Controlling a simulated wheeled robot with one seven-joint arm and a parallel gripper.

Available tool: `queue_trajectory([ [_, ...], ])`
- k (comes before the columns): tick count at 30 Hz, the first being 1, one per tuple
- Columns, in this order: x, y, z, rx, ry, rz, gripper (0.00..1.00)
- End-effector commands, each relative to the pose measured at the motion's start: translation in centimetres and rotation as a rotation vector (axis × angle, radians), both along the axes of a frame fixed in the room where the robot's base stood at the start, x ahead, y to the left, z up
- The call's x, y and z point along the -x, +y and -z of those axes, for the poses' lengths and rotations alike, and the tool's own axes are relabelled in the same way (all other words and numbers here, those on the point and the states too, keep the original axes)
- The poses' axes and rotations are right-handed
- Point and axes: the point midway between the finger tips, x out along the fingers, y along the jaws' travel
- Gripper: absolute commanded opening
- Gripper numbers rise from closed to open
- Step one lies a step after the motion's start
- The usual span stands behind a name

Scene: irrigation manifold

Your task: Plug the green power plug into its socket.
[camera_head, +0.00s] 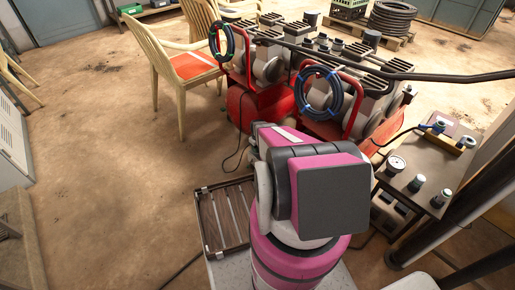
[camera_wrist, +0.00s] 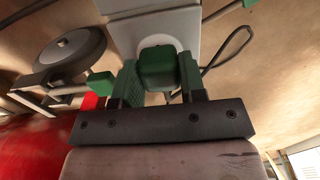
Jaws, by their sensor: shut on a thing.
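In the wrist view, the green plug (camera_wrist: 158,69) is between the two fingers of my gripper (camera_wrist: 159,84), which is shut on it. The fingers also look green. A light grey box-like block (camera_wrist: 180,22) is directly beyond the plug. I cannot tell whether it holds the socket, or whether the plug touches it. The plug's front end is hidden. A dark cable (camera_wrist: 232,48) loops to the right of the block. In the head view, my pink and grey arm hides the gripper, the plug and any socket.
Red-framed machines (camera_head: 268,105) with coiled hoses stand beyond my arm. A panel with a gauge and knobs (camera_head: 430,170) is on the right. A wooden chair (camera_head: 178,75) is at the upper left. The brown floor on the left is clear.

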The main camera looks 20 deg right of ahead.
Motion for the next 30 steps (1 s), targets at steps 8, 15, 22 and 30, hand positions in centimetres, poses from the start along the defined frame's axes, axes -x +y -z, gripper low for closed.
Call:
queue_trajectory([
  [8, 0.0, 0.0, 0.4, 0.000, 0.000, 0.000, 0.48],
  [15, 0.0, 0.0, 0.4, 0.000, 0.000, 0.000, 0.68],
  [22, 0.1, 0.0, -0.4, 0.000, 0.000, 0.000, 0.68],
  [30, 0.2, 0.0, -5.1, 0.001, -0.001, 0.000, 0.68],
])
